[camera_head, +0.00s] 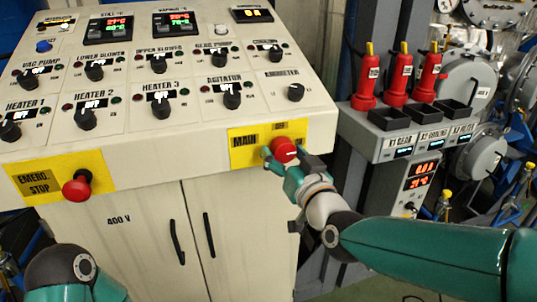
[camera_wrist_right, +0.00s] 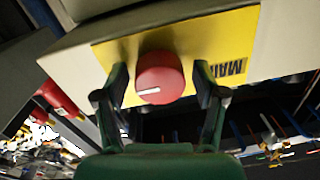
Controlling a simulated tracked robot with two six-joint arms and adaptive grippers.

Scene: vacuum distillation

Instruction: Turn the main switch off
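The main switch (camera_head: 285,149) is a round red knob on a yellow plate marked MAIN, at the right of the control cabinet's front edge. In the right wrist view the red knob (camera_wrist_right: 160,78) shows a short white pointer line toward its lower left. My right gripper (camera_head: 284,158) is at the knob. In the wrist view its two fingers (camera_wrist_right: 158,92) stand apart on either side of the knob, with visible gaps, so it is open around the knob and not clamped. My left arm shows only at the lower left; its gripper is out of view.
A red emergency stop button (camera_head: 76,187) sticks out at the cabinet's front left. Black knobs and displays cover the sloping panel (camera_head: 200,118). Red key-like handles (camera_head: 397,80) stand on a grey unit at the right. Cabinet doors (camera_head: 150,240) with black handles lie below.

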